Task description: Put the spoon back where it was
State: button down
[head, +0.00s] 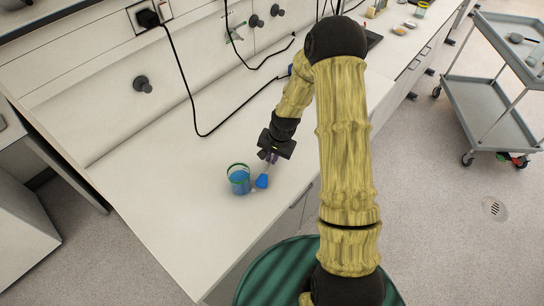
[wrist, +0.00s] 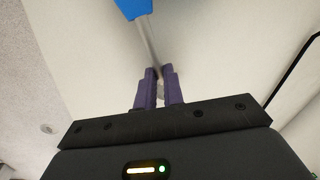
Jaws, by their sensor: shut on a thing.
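The spoon has a grey shaft and a broad blue end (head: 262,181). My gripper (head: 269,158) is shut on its shaft, over the white counter, with the blue end hanging below the fingers. In the wrist view the purple fingers (wrist: 159,75) close around the grey shaft, and the spoon's blue end (wrist: 132,8) is cut off by the top edge. A clear green-rimmed beaker (head: 238,169) with blue contents stands just left of the blue end. I cannot tell whether the spoon touches the counter or the beaker.
The white counter (head: 160,215) is clear left of the beaker. Black cables (head: 190,90) hang along the back wall and cross the counter behind my arm. Small items lie at the counter's far end. A grey trolley (head: 480,100) stands on the floor at the right.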

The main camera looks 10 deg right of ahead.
jog(key=shift+f+b, duration=0.5)
jog(key=shift+f, duration=0.15)
jog(key=c, duration=1.4)
grip_release()
jog(key=shift+c, duration=0.2)
jog(key=shift+s+f, duration=0.1)
notch_tip(320, 180, up, 17)
jog(key=s+d+b, duration=0.1)
jog(key=d+b, duration=0.1)
jog(key=b, duration=0.1)
jog(key=shift+s+d, duration=0.35)
jog(key=s+a+r+n+t+h, duration=0.1)
jog(key=s+n, duration=0.6)
jog(key=s, duration=0.9)
jog(key=shift+a+h, duration=0.2)
jog(key=shift+h, duration=0.2)
